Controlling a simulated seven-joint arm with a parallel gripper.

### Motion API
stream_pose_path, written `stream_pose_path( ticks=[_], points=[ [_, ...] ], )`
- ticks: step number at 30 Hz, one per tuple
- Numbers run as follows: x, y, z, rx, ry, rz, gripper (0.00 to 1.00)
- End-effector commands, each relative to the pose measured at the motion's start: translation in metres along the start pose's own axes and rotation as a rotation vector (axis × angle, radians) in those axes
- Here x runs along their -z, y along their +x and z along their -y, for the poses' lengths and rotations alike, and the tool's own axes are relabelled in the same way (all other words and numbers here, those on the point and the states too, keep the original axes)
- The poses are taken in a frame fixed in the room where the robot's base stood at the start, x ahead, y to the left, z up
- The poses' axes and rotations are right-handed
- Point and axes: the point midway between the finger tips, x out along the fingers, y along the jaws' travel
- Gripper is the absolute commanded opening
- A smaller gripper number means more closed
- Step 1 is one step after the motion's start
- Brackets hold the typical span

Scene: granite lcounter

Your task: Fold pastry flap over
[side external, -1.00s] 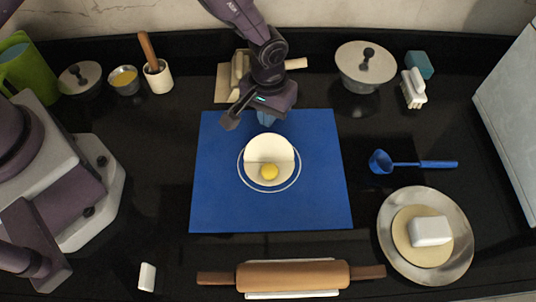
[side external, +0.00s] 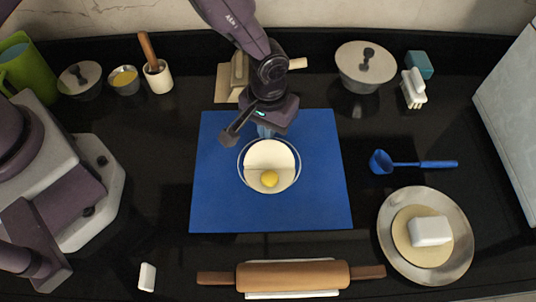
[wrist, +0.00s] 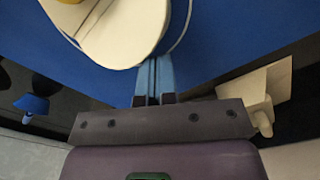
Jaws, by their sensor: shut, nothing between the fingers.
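The cream pastry disc (side external: 268,154) lies inside a pale ring outline on the blue mat (side external: 218,205). Its flap covers the far part, with a straight edge behind the round yellow filling (side external: 269,179), which is uncovered on the near part. My gripper (side external: 266,132) is at the far rim of the pastry, over the mat. In the wrist view the blue fingers (wrist: 153,62) are together and empty, with tips close to the flap's rounded edge (wrist: 115,38). I cannot tell whether they touch it. The filling shows only partly at the wrist view's top edge.
A rolling pin (side external: 292,275) lies in front of the mat. A plate (side external: 390,257) with a white block stands front right, and a blue ladle (side external: 420,163) lies right of the mat. A lidded pot (side external: 365,68) and small bowls stand at the back. The mat's near part is clear.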

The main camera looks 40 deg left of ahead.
Motion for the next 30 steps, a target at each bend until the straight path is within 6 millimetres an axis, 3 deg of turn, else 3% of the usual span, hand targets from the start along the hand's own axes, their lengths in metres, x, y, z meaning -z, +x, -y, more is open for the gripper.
stream_pose_path(
  ticks=[30],
  points=[
    [-0.025,-0.005,-0.015,0.000,0.001,0.000,0.00]
  ],
)
